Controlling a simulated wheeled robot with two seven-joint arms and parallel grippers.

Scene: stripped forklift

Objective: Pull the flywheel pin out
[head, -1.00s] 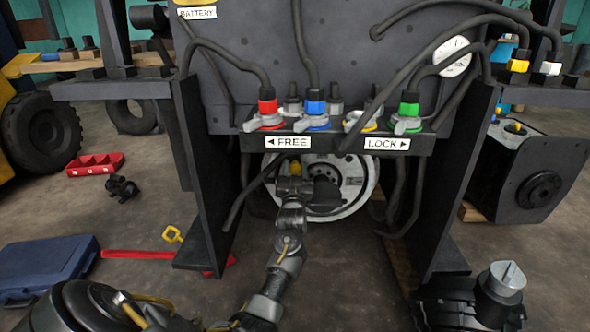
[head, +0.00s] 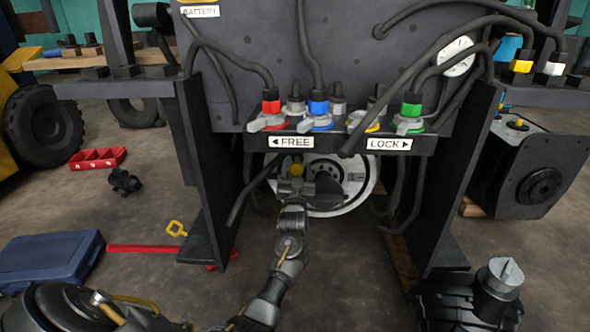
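The flywheel (head: 358,178) is a pale metal disc low in the bay under the FREE/LOCK panel. A dark hub shows at its middle. A small yellow knob (head: 297,169) shows in front of the disc's left part, just above my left gripper; it may be the head of the pin, whose shaft I cannot make out. My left gripper (head: 297,184) reaches up from below, right at the knob, and covers part of the flywheel. Its fingers are small and dark, so I cannot tell whether they are open or shut or touching the knob. My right gripper is not in view.
Dark upright plates (head: 206,170) flank the bay left and right. Hoses hang inside it. The panel (head: 340,142) with coloured hose couplings overhangs the flywheel. A red bar (head: 150,249), a yellow-handled piece (head: 176,229) and a blue case (head: 50,262) lie on the floor at left.

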